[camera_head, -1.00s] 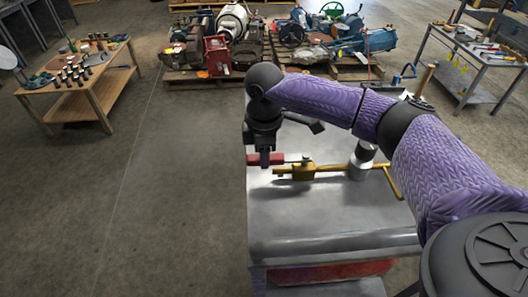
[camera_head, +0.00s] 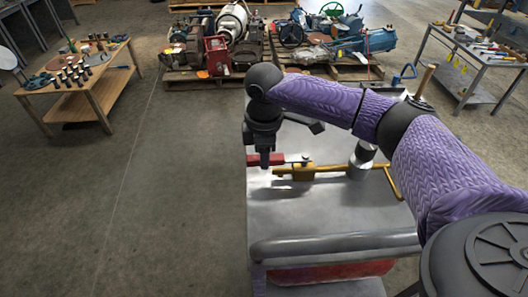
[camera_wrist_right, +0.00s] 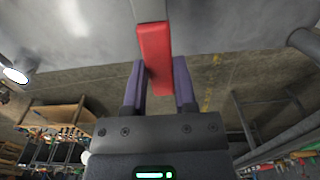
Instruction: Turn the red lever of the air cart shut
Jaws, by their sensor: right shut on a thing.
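The air cart (camera_head: 330,222) is a grey-topped metal cart in front of me, with red on its lower front. A brass valve and pipe (camera_head: 318,168) lie along its top. The red lever (camera_head: 280,158) sits at the left end of the valve, pointing left. My right gripper (camera_head: 265,161) reaches down over the cart's left edge and is shut on the lever. In the right wrist view, the red lever (camera_wrist_right: 154,52) lies between the two purple fingers (camera_wrist_right: 158,82). The fingers hide part of the lever. My left gripper is not in view.
Pallets with machinery (camera_head: 215,74) stand at the back. A wooden table (camera_head: 118,80) with small parts is at the left, and a metal tool table (camera_head: 470,48) at the right. The floor left of the cart is clear.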

